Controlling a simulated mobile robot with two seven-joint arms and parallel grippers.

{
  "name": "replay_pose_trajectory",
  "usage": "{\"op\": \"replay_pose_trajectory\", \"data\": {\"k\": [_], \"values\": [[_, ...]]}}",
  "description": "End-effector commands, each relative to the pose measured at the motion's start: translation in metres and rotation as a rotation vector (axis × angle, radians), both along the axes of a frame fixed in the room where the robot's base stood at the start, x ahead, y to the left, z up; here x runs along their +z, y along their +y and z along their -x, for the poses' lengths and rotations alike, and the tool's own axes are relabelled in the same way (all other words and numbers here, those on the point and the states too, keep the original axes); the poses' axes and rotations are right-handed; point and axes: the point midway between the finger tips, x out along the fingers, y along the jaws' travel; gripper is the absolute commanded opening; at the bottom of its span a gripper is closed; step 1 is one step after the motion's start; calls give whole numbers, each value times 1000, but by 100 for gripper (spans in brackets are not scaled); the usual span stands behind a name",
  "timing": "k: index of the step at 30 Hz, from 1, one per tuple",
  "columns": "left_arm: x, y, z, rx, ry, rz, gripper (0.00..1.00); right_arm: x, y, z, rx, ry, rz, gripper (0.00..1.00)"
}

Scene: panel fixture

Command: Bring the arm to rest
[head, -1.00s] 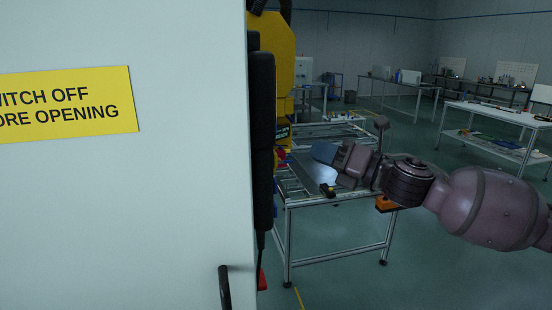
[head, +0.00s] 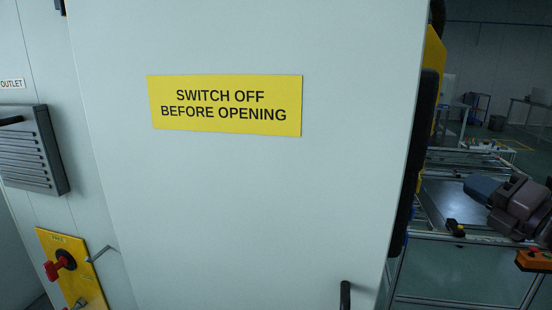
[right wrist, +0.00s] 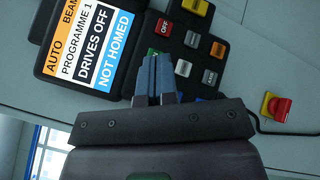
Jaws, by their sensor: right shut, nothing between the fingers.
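My right gripper (head: 480,187) is at the right edge of the head view, its blue fingers pointing left, in front of a workbench. Its fingers are shut together and empty. In the right wrist view the closed fingers (right wrist: 154,78) stand in front of a dark control panel (right wrist: 168,72) with coloured buttons. I cannot tell whether they touch it. The panel's screen (right wrist: 88,45) reads AUTO, PROGRAMME 1, DRIVES OFF, NOT HOMED. My left gripper is in neither view.
A pale cabinet door (head: 250,210) with a yellow warning sign (head: 225,105) fills the middle. A red switch (head: 62,260) on a yellow plate is at lower left. A metal-framed bench (head: 455,268) stands at right. A red knob (right wrist: 280,108) is right of the panel.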

Motion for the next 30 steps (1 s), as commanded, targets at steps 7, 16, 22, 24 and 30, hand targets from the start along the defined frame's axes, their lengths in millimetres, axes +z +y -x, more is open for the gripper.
{"op": "replay_pose_trajectory", "data": {"k": [7, 16, 22, 24, 30], "values": [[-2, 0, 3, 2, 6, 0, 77, -56, -21, -9, -71, 185, -362, 0], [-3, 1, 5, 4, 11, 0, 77, -179, -33, 6, -203, 443, -868, 0], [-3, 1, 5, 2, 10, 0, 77, -270, -22, 37, -313, 598, -1190, 0], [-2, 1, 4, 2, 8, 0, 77, -301, -15, 51, -356, 646, -1292, 0], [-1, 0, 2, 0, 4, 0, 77, -377, 17, 98, -477, 758, -1546, 0]]}}
